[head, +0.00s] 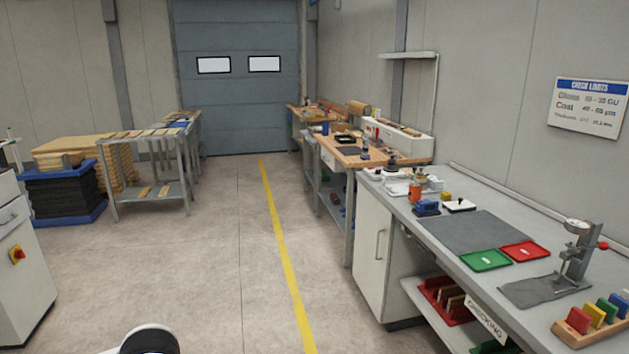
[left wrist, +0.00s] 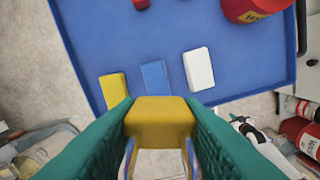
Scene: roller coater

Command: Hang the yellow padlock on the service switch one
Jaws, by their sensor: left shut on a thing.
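In the left wrist view my left gripper (left wrist: 160,105) has its two green fingers shut on the yellow padlock (left wrist: 161,118). The padlock's yellow body shows between the fingers, with its metal shackle toward the bottom of the picture. In the head view a red and yellow switch (head: 17,254) is on the front of a white cabinet at the far left edge. It is too small to read any label, so I cannot tell whether it is service switch one. My left gripper and the padlock do not show in the head view. My right gripper is in neither view.
Below the padlock is a blue tray (left wrist: 110,40) with yellow (left wrist: 113,88), blue (left wrist: 155,77) and white (left wrist: 198,69) blocks and a red container (left wrist: 252,8). Bottles (left wrist: 302,130) stand at lower right. In the head view the floor (head: 215,250) is clear; a checking bench (head: 390,190) stands right.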

